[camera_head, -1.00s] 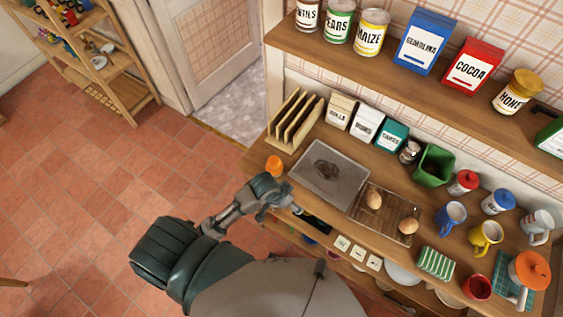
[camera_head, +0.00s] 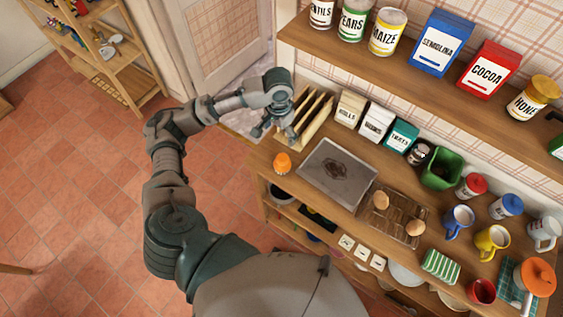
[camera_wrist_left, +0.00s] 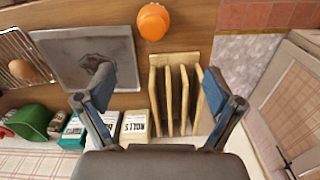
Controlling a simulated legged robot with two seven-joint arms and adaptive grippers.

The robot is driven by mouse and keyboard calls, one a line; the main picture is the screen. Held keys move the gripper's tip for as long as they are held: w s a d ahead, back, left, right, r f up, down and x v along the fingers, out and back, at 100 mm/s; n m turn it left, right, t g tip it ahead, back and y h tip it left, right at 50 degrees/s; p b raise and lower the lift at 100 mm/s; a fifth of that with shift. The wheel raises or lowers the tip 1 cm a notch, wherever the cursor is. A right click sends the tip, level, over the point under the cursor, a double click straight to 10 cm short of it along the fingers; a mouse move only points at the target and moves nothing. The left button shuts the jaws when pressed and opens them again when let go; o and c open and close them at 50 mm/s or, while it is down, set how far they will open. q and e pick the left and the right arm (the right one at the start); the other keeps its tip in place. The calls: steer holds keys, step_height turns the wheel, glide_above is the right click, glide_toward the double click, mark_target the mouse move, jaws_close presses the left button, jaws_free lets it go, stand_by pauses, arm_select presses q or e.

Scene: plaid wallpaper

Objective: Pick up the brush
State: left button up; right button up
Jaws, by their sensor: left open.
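I cannot make out a brush in either view. My left gripper (camera_head: 275,133) is open and empty, above the left end of the wooden counter (camera_head: 262,167), by the slotted wooden rack (camera_head: 312,118). In the left wrist view, the two spread fingers of my left gripper (camera_wrist_left: 158,76) are in front of the rack (camera_wrist_left: 178,98), with nothing held between them. An orange object (camera_head: 282,162) stands at the counter's left front edge; it also shows in the left wrist view (camera_wrist_left: 153,21). My right gripper is not in view.
A grey tray (camera_head: 322,184) lies right of the rack, beside a wire rack (camera_head: 408,232) with eggs. Small boxes (camera_head: 350,108), a green bin (camera_head: 441,168) and mugs (camera_head: 492,240) crowd the counter. A shelf (camera_head: 400,70) of tins overhangs the back.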

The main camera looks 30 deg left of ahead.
arm_select(q)
glide_above(282, 158)
steer(key=a, duration=0.1)
steer(key=f, duration=0.5)
steer(key=shift+w+f, duration=0.25)
steer(key=shift+f, duration=0.1)
steer(key=f, duration=0.2)
steer(key=d+f, duration=0.1)
steer(key=f, duration=0.1)
steer(key=shift+d+f, duration=0.15)
steer(key=shift+f, duration=0.8)
steer(key=f, duration=0.3)
steer(key=a+f, duration=0.1)
steer(key=f, duration=0.1)
steer(key=shift+s, duration=0.1)
steer(key=shift+d+f, duration=0.1)
steer(key=shift+f, duration=0.15)
steer(key=shift+d, duration=0.3)
steer(key=shift+c, duration=0.4)
steer(key=shift+d+r, duration=0.1)
steer(key=c, duration=1.2)
steer(key=shift+s, duration=0.15)
steer(key=shift+c, duration=0.6)
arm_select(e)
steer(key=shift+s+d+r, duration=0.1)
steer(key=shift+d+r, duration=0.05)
